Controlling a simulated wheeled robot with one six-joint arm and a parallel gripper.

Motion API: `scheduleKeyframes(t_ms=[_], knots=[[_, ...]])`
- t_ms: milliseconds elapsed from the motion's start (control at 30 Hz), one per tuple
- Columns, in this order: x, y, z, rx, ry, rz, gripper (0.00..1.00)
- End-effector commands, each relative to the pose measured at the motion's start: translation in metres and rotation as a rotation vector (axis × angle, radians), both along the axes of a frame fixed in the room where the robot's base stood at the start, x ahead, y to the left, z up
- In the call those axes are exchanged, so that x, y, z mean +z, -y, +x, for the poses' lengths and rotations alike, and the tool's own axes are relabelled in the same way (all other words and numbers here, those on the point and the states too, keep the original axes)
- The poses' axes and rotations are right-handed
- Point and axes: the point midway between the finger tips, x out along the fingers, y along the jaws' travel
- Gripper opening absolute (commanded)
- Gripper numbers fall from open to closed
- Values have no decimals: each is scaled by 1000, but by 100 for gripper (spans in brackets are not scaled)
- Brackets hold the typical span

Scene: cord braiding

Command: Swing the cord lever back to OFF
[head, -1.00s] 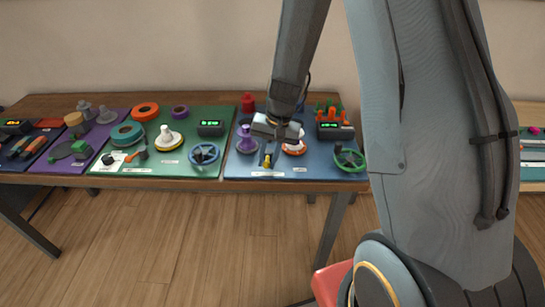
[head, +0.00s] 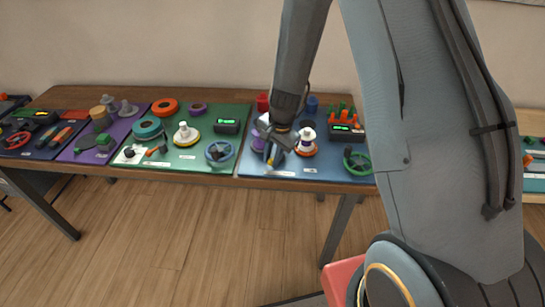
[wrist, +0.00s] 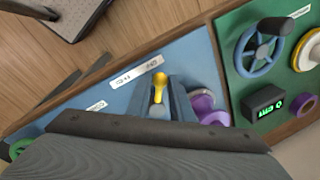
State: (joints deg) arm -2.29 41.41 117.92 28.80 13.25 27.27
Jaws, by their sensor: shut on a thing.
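The cord lever with its yellow knob (wrist: 159,80) stands on the blue board (wrist: 205,60) in the wrist view. My gripper (wrist: 160,98) has one blue-grey finger on each side of the lever, shut on it just below the knob. In the head view, my gripper (head: 272,150) reaches down to the front left part of the blue board, with only a little of the yellow lever (head: 270,161) showing. The lever's base is mostly hidden by the fingers. White label strips (wrist: 140,69) lie beside it; their writing is too small to read.
A purple spool (wrist: 208,108) stands close beside my fingers. In the head view, a white-and-orange spool (head: 306,141), a green handwheel (head: 357,163) and a display box (head: 346,132) are to the right. The green board (head: 190,160) lies to the left.

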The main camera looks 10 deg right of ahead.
Motion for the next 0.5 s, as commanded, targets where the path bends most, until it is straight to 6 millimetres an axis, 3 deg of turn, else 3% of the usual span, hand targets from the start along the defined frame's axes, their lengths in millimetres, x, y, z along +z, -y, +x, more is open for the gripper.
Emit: scheduleKeyframes(t_ms=[267,300,400,500], knots=[[2,0,3,-1,6,0,0],[2,0,3,-1,6,0,22],[1,0,3,-1,6,-1,38],[1,0,2,-1,4,-1,38]])
